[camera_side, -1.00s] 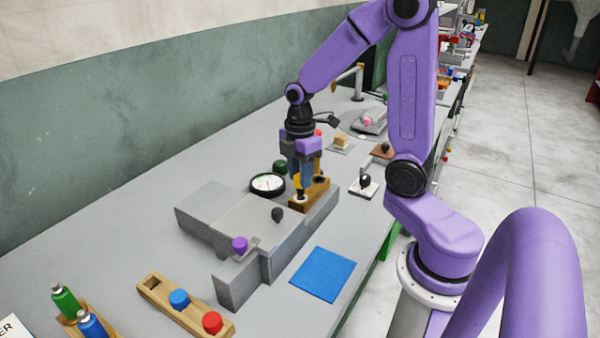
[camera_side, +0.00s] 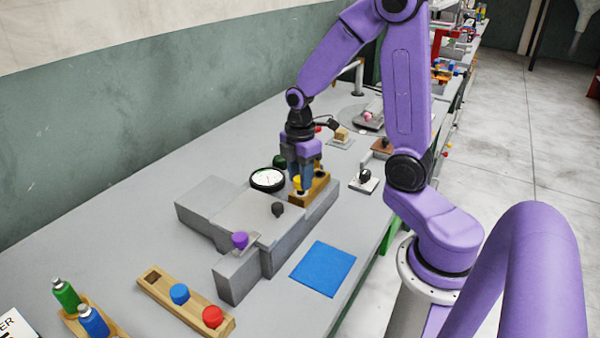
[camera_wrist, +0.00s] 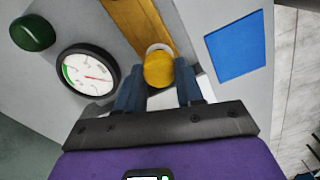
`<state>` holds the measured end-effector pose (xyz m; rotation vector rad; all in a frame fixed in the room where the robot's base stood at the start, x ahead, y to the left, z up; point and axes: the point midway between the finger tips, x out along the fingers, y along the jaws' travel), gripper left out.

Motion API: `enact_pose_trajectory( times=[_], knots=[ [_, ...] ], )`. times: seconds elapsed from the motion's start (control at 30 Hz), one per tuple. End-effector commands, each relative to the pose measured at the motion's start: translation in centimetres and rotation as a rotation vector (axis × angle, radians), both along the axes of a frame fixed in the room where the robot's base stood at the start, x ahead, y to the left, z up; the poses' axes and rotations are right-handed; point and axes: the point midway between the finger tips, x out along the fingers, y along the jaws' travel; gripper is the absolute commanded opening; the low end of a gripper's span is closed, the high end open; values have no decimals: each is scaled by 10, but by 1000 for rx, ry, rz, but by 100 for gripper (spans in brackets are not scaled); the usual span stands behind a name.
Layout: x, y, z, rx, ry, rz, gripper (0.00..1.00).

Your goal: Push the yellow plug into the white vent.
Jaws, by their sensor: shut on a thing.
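My gripper (camera_side: 300,183) points down over the wooden block (camera_side: 319,187) on the grey machine and is shut on the yellow plug (camera_side: 297,182). In the wrist view the rounded yellow plug (camera_wrist: 158,70) sits between the blue fingertips. A white rim, the visible part of the white vent (camera_wrist: 160,47), shows just beyond the plug on the wooden block. The plug covers most of the vent. How deep the plug sits in it cannot be told.
A round dial gauge (camera_side: 267,180) stands close left of my gripper. A dark knob (camera_side: 278,209) and a purple knob (camera_side: 240,240) are on the machine. A blue mat (camera_side: 323,271) lies to the right. A wooden rack (camera_side: 190,306) holds blue and red plugs.

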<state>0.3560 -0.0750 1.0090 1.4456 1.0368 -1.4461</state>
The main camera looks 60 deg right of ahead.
Motion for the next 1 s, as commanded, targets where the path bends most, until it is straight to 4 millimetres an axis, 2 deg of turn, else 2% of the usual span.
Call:
enact_pose_trajectory(
  times=[0.83,0.87,0.9,0.93,1.0],
  knots=[
    [0,0,-18,0,1,0,6],
    [0,0,-18,0,0,0,46],
    [0,0,-18,0,0,0,59],
    [0,0,-17,0,0,0,66],
    [0,0,-17,0,0,0,66]
  ],
)
